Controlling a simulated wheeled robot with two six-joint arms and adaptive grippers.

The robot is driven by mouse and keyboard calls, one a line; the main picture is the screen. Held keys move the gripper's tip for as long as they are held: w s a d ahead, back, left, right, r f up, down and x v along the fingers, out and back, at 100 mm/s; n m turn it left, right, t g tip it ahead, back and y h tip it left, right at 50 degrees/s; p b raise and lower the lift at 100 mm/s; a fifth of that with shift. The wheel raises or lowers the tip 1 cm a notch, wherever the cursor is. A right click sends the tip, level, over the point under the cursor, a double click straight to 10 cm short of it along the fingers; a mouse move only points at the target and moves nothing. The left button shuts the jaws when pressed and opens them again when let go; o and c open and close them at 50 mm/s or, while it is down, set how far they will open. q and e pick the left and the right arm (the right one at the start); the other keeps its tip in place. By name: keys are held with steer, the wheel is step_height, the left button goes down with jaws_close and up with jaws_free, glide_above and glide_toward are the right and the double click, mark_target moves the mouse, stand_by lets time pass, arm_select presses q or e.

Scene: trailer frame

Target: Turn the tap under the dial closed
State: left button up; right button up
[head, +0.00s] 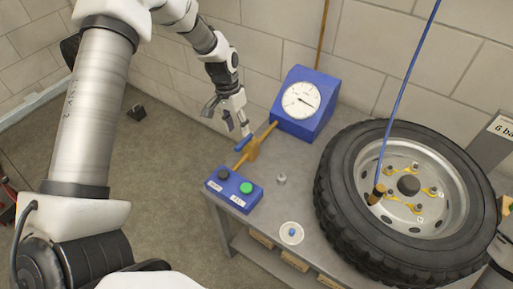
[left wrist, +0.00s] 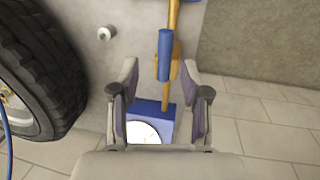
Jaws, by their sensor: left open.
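The white round dial (head: 301,100) sits on a blue box (head: 316,127) at the back of the bench; its edge also shows in the left wrist view (left wrist: 143,133). A brass pipe (head: 267,134) runs from the box to the brass tap body (head: 253,150). The tap's blue lever (head: 243,143) lies roughly along the pipe, as the left wrist view shows (left wrist: 165,55). My left gripper (head: 229,112) is open and empty above the lever. In the wrist view its fingers stand either side of the lever's line, apart from it. My right gripper is not in view.
A blue button box (head: 234,188) with black and green buttons stands at the pipe's near end. A large tyre (head: 341,217) with a blue hose (head: 405,85) fills the bench's right side. A small metal cap (head: 281,179) and a white dish (head: 291,234) lie between.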

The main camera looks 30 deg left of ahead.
mark_target(241, 142)
arm_select(q)
steer(key=f, duration=0.5)
steer(key=shift+w+d+f+p, duration=0.15)
steer(key=shift+w+d+p, duration=0.15)
steer(key=shift+p, duration=0.05)
steer(key=shift+f, duration=0.35)
steer(key=shift+s+a+f, duration=0.15)
steer(key=shift+a+f, duration=0.05)
steer(key=shift+d, duration=0.15)
jaws_close()
